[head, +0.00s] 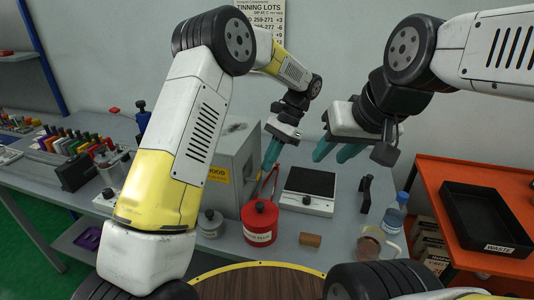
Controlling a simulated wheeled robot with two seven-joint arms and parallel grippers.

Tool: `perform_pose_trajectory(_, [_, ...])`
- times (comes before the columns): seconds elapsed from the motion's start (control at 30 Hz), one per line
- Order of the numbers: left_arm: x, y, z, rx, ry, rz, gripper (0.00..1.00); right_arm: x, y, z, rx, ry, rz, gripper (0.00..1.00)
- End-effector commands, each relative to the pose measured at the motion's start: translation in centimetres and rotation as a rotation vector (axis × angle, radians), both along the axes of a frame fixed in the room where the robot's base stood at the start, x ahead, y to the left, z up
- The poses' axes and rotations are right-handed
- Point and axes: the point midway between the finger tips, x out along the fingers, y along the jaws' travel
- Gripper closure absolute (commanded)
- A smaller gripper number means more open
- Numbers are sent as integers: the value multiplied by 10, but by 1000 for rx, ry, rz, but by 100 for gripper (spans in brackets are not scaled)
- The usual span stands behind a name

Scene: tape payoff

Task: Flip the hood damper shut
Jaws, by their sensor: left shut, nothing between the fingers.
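The hood (232,150) is a grey metal box on the bench, with an orange label on its front; my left arm covers its left part. I cannot make out the damper for certain. My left gripper (270,158) has its teal fingers together and empty, pointing down close to the right side of the hood. I cannot tell whether it touches the hood. Thin red bars (268,180) show just below its fingertips, above a red canister. My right gripper (335,152) is apart from the hood, to its right, with its teal fingers spread and nothing visible between them.
The red canister (260,224) stands before the hood, beside a grey lidded jar (210,224).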

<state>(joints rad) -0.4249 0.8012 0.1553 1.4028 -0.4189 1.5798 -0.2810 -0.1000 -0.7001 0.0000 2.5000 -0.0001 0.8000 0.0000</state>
Motion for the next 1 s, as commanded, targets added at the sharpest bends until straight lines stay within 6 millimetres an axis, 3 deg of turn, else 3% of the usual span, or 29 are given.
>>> perform_pose_trajectory(0.3, [-12, 4, -3, 0, 0, 0, 100, 0, 0, 0, 0, 0, 0, 64])
perform_pose_trajectory(0.67, [-12, 3, -2, 0, -1, 0, 100, 0, 0, 0, 0, 0, 0, 64])
perform_pose_trajectory(1.0, [4, -19, 41, -2, -2, 0, 100, 0, 0, 0, 0, 0, 0, 64])
